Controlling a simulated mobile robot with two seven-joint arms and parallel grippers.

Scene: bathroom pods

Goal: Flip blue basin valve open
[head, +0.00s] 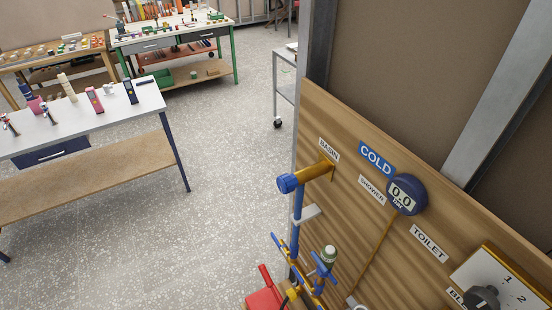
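A wooden panel (400,232) stands at the right in the head view. Under its BASIN label (329,149), a brass pipe (314,173) sticks out and ends in a blue round fitting (287,184). A blue pipe (298,203) runs down from there. Lower down are a blue lever handle (281,246) and another blue handle (323,267) on a cluster of pipes. I cannot tell for sure which blue part is the basin valve, nor whether it is open or shut. Neither of my grippers is in view.
A blue gauge (406,194) reading 0.0 bar is on the panel, with a dial plate (500,284) at lower right. A red object (264,293) is at the bottom. Workbenches (90,132) stand at the left and back. The floor (225,150) between is clear.

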